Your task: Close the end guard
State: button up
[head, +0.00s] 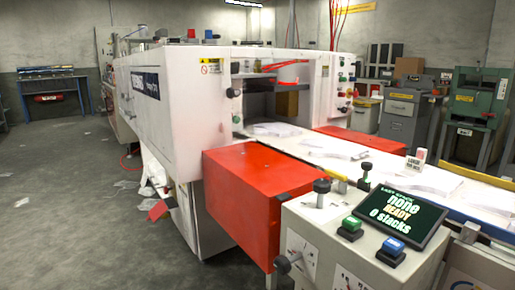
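A large white machine (185,105) stands in the middle of the head view, its end facing right. A bulky red cover (232,180) juts out from its near side, and a second red panel (355,138) lies on the far side of the conveyor. I cannot tell for sure which part is the end guard. The machine's end above the conveyor (300,140) is open, and its inside shows. A black knob (233,93) sits on the near edge of that opening. My gripper is not in view.
A control console (325,225) with green and blue buttons and a display (403,220) reading "none READY 0 stacks" stands in front. Paper stacks (430,180) lie along the conveyor. Cabinets (400,110) and a green machine (478,100) stand behind. The left floor is mostly clear, with scattered paper scraps.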

aim_at(230, 92)
jog(key=i+j, duration=0.15)
jog(key=j, duration=0.3)
jog(key=i+j, duration=0.1)
jog(key=j, duration=0.3)
jog(key=i+j, duration=0.15)
jog(key=j, duration=0.3)
jog(key=i+j, duration=0.15)
jog(key=i, duration=0.15)
